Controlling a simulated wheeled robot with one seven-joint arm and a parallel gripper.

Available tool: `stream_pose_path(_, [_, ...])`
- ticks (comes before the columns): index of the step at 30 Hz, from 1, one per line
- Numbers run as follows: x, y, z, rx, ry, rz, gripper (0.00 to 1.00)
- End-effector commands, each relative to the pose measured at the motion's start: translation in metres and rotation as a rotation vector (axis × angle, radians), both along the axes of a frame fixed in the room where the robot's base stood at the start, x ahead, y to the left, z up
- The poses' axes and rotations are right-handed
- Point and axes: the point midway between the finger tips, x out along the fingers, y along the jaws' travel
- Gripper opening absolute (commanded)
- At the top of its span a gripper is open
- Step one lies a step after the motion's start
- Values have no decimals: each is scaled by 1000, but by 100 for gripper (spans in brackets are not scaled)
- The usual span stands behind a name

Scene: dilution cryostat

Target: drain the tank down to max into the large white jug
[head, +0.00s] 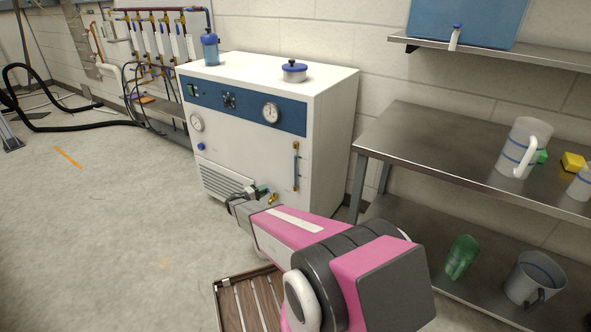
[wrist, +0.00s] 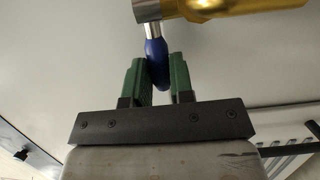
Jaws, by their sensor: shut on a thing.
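The tank is a white cabinet (head: 240,155) with a blue panel. An upright sight tube (head: 296,166) is on its front, too small to read a level or a max mark. The brass drain valve (head: 273,197) is low on the front and shows large in the wrist view (wrist: 235,6). My gripper (head: 262,192) is at this valve. In the wrist view its green fingers (wrist: 159,82) are shut on the valve's blue lever (wrist: 156,58). The large white jug (head: 516,155), with blue bands, stands upright on the steel bench's upper top, away from the valve.
A slatted wooden crate (head: 234,302) is on the floor, partly behind my arm. The steel bench (head: 420,140) at right holds a smaller white jug (head: 582,183), a yellow block (head: 572,162), a green jug (head: 460,257) and a grey jug (head: 535,280). Floor at left is mostly clear.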

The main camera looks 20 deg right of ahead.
Motion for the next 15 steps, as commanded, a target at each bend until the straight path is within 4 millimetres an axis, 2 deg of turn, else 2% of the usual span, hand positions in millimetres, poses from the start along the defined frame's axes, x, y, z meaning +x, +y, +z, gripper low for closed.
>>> stream_pose_path(15, [-9,9,1,1,0,150,2])
